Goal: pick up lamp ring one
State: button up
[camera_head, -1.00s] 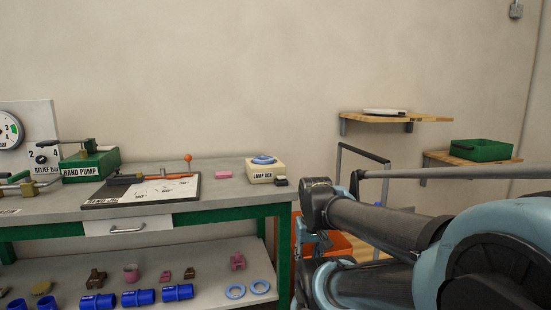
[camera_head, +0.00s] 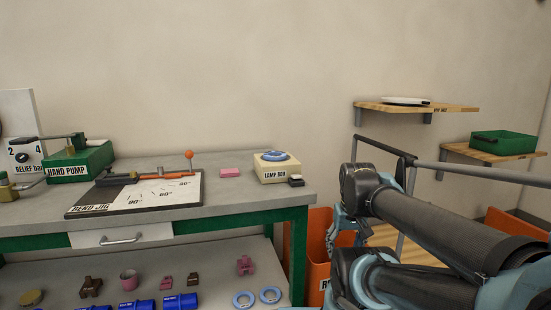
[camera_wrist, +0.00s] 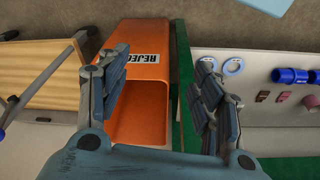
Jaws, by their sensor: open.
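Two blue rings lie flat side by side on the lower shelf of the bench, a left ring (camera_head: 243,308) and a right ring (camera_head: 270,302). They also show in the wrist view, near the green bench leg. A third blue ring (camera_head: 274,155) sits on top of the cream lamp box (camera_head: 275,174). I cannot tell which is lamp ring one. My gripper (camera_wrist: 161,62) is open and empty, its fingers spread over the orange reject bin (camera_wrist: 140,85). The rings are beyond its right finger, apart from it.
The bench top (camera_head: 225,195) carries a bend jig (camera_head: 150,190), a hand pump (camera_head: 80,163) and a pink block (camera_head: 230,173). Blue couplings (camera_head: 180,304) and small fittings stand on the lower shelf. Wall shelves (camera_head: 445,107) with a green tray (camera_head: 503,142) are at right.

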jog(key=o, duration=0.6)
jog(key=w+a+r+n, duration=0.1)
jog(key=w+r+n, duration=0.1)
jog(key=w+r, duration=0.3)
notch_tip(320, 180, up, 3)
jog(key=shift+w+a+r, duration=0.15)
jog(key=shift+a, duration=0.1)
notch_tip(320, 180, up, 29)
jog(key=n+g, duration=0.2)
jog(key=n, duration=1.1)
send_over(267, 155)
jog(key=w+d, duration=0.2)
jog(key=f, duration=1.6)
jog(key=shift+d, duration=0.3)
